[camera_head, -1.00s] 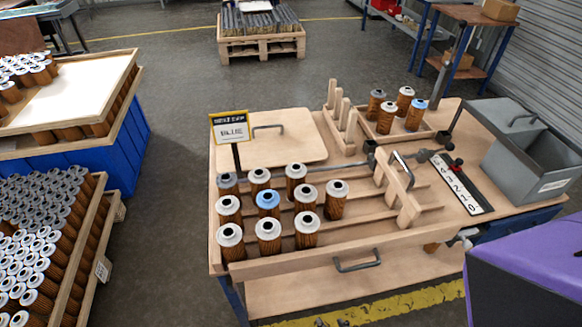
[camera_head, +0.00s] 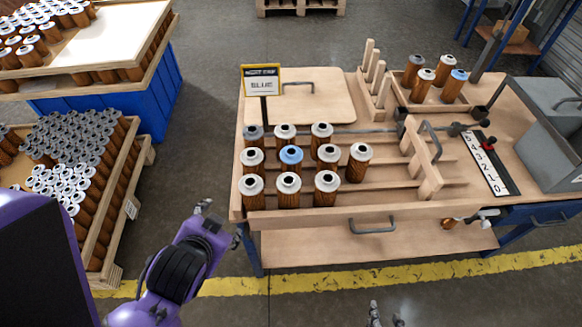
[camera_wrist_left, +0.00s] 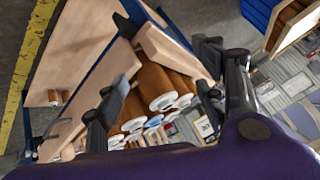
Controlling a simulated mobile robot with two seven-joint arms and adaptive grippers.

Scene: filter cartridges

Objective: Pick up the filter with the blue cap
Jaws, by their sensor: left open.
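A filter with a blue cap (camera_head: 290,157) stands upright among several grey-capped and white-capped filters in the rack on the workbench. A bluish cap also shows in the left wrist view (camera_wrist_left: 153,121), partly hidden by neighbouring filters. Another filter with a light blue cap (camera_head: 454,87) stands in the small tray at the back right. My left gripper (camera_head: 221,223) is open and empty, in front of the bench's left corner, apart from the filters. In the left wrist view its fingers (camera_wrist_left: 160,100) frame the rack. Only my right gripper's tips (camera_head: 386,317) show at the bottom edge, spread apart.
A sign reading BLUE (camera_head: 262,84) stands at the rack's back left. The bench's front rail with a handle (camera_head: 372,226) lies between my grippers and the filters. A wooden gate-like stop (camera_head: 423,165) is right of the filters. A crate of filters (camera_head: 120,205) stands left.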

